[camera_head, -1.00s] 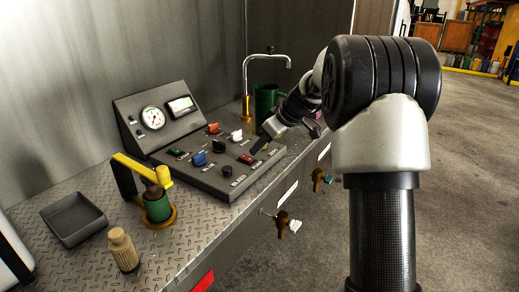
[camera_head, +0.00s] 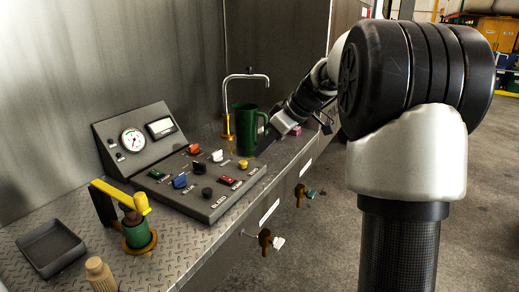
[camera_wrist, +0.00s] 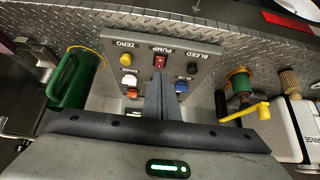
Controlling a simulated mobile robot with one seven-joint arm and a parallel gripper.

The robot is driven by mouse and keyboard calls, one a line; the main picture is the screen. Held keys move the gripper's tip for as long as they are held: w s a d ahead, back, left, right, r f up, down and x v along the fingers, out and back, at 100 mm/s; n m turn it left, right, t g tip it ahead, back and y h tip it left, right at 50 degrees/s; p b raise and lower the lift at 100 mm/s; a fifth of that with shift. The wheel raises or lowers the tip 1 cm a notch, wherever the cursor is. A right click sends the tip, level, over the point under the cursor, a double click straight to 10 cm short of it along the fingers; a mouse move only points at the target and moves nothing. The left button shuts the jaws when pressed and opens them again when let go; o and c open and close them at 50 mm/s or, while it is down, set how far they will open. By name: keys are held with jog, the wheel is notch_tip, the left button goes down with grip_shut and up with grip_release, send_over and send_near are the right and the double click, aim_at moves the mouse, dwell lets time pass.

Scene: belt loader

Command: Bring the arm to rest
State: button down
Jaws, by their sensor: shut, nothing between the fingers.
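My gripper (camera_head: 264,147) is at the right end of the grey control panel (camera_head: 226,199) in the head view, with my arm reaching in from the right. In the wrist view its two fingers (camera_wrist: 166,98) lie together with nothing between them, in front of the panel. The panel's yellow button (camera_wrist: 125,60), red pump switch (camera_wrist: 160,62) and black bleed knob (camera_wrist: 192,67) show beyond the fingertips. I cannot tell how far the fingertips are from the panel surface; no contact is visible.
A green mug (camera_head: 246,130) and a tap (camera_head: 227,122) stand behind my gripper. Small valves (camera_head: 265,241) stick out of the bench front. Open floor lies right.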

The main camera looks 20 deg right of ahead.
jog(key=s+a+r+m+h, duration=0.1)
jog(key=s+a+r+m, duration=0.15)
jog(key=s, duration=0.45)
jog(key=s+a+r+m+h, duration=0.1)
jog(key=s+a, duration=0.2)
jog(key=s, duration=0.4)
jog(key=s+f+m+h, duration=0.2)
jog(key=s+m, duration=0.1)
jog(key=s, duration=0.6)
jog(key=s+f+m+h, duration=0.1)
jog(key=s+f+m, duration=0.15)
jog(key=s, duration=0.65)
notch_tip(320, 180, up, 18)
jog(key=p, duration=1.8)
jog(key=shift+s+d, duration=0.3)
jog(key=shift+s, duration=0.1)
jog(key=shift+f, duration=0.1)
